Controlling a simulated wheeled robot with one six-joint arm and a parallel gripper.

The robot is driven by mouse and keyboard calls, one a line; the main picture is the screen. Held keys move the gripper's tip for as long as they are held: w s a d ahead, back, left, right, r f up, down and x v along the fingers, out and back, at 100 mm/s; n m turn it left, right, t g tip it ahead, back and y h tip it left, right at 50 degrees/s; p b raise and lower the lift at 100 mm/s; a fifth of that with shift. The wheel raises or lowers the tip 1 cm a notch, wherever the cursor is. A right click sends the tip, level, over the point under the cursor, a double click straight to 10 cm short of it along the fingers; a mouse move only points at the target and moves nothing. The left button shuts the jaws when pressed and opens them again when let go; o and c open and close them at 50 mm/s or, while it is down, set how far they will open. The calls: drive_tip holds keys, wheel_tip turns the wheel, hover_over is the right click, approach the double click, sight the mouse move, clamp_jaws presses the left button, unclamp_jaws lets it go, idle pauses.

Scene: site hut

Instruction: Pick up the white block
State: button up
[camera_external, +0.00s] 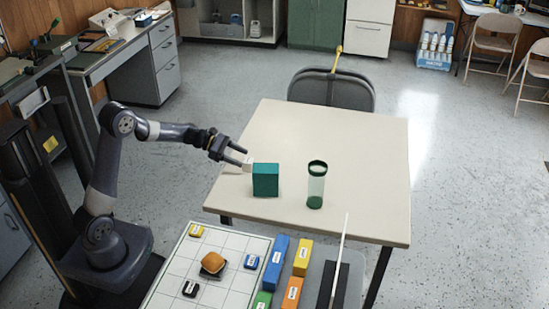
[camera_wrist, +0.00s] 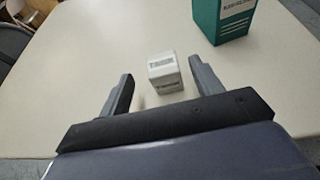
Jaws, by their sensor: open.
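The white block (camera_wrist: 165,74) is a small cube with a dark printed label, standing on the pale table. In the wrist view it sits between and slightly beyond the fingertips of my open gripper (camera_wrist: 157,82), nearer the right finger. In the external view my gripper (camera_external: 241,157) reaches in from the left, and the white block (camera_external: 247,165) shows only in part by the fingertips, just left of a green box.
The green box (camera_external: 265,180) stands close to the block's right; it also shows in the wrist view (camera_wrist: 224,20). A green-capped clear cylinder (camera_external: 316,185) stands farther right on the table (camera_external: 360,150). A gridded board (camera_external: 180,265) with small items lies in front. The table's back is clear.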

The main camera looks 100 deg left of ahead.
sight(245, 160)
drive_tip(key=shift+b+x, duration=0.65)
drive_tip(key=shift+x, duration=2.1)
drive_tip(key=shift+d+f, duration=0.1)
drive_tip(key=shift+d, duration=0.05)
drive_tip(key=shift+c, duration=0.4)
drive_tip(key=c, duration=1)
